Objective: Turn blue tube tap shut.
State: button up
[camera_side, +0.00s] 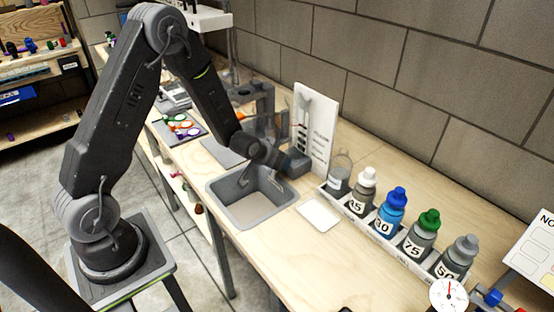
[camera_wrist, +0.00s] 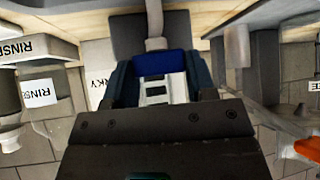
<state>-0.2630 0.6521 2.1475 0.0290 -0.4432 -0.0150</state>
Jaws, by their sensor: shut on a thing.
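My gripper (camera_side: 296,163) is beside the back right corner of the sink, low near a white panel. In the wrist view my gripper (camera_wrist: 160,72) has its two dark fingers on either side of a blue piece, shut on it. This blue piece (camera_wrist: 160,63), which looks like the blue tube tap, sits at the end of a grey tube (camera_wrist: 154,22). In the side view it is hidden by my gripper. How far the tap is turned cannot be told.
A grey sink (camera_side: 222,187) is set into the wooden bench. A white panel (camera_side: 318,125) stands behind my gripper. To the right, a rack holds several bottles, including a blue one (camera_side: 390,212). A white pad (camera_side: 318,213) lies on the bench. A dial gauge (camera_side: 449,294) is at front right.

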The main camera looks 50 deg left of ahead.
jog(key=shift+m+h, duration=1.1)
jog(key=shift+m, duration=0.3)
jog(key=o, duration=0.9)
jog(key=shift+a, duration=0.1)
jog(key=shift+o, duration=0.2)
jog(key=v, duration=1.4)
jog(key=shift+f, duration=0.15)
